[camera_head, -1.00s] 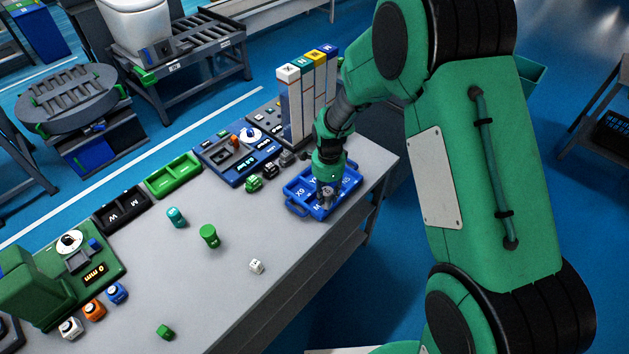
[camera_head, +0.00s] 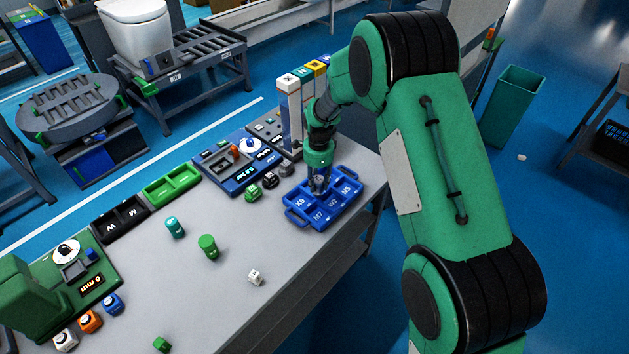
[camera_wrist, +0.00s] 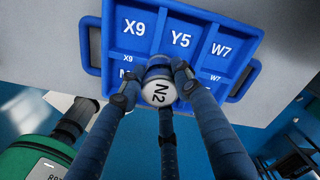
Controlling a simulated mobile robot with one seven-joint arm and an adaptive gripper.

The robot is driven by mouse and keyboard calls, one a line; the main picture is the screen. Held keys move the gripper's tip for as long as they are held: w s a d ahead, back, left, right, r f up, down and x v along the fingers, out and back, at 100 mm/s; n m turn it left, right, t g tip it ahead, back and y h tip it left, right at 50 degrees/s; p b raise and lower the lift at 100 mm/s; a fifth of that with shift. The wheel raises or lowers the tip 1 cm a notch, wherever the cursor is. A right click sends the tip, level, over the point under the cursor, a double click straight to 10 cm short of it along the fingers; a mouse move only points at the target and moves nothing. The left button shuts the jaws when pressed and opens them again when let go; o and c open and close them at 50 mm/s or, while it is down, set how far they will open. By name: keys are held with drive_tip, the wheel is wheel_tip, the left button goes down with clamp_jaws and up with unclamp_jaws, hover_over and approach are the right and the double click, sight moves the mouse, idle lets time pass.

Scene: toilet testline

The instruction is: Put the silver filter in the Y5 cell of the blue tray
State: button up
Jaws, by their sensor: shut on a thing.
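The blue tray (camera_head: 289,214) lies on the grey table, with labelled cells in two rows. In the wrist view the Y5 cell (camera_wrist: 181,40) is the middle of the row with X9 and W7, and its visible part is empty. My gripper (camera_wrist: 160,78) is shut on the silver filter (camera_wrist: 158,93), whose pale round end reads N2. In the head view my gripper (camera_head: 319,184) points down over the tray's back middle and hides Y5. The filter's height above the tray floor is unclear.
Tall label-topped columns (camera_head: 290,105) stand close behind my gripper. Small cubes (camera_head: 270,181) sit beside the tray's left back side. A green cylinder (camera_head: 208,246) and a white cube (camera_head: 255,277) stand on the table to the left. The near table middle is mostly clear.

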drive_tip(key=w, duration=0.2)
drive_tip(key=w+a, duration=0.1)
drive_tip(key=w, duration=0.2)
drive_tip(key=shift+f, duration=0.2)
drive_tip(key=shift+f+b, duration=0.55)
drive_tip(key=shift+f, duration=1.2)
drive_tip(key=shift+f, duration=0.1)
drive_tip(key=o, duration=1.2)
wheel_tip(320, 180, up, 12)
drive_tip(key=shift+r+p, duration=0.1)
drive_tip(key=shift+p, duration=0.8)
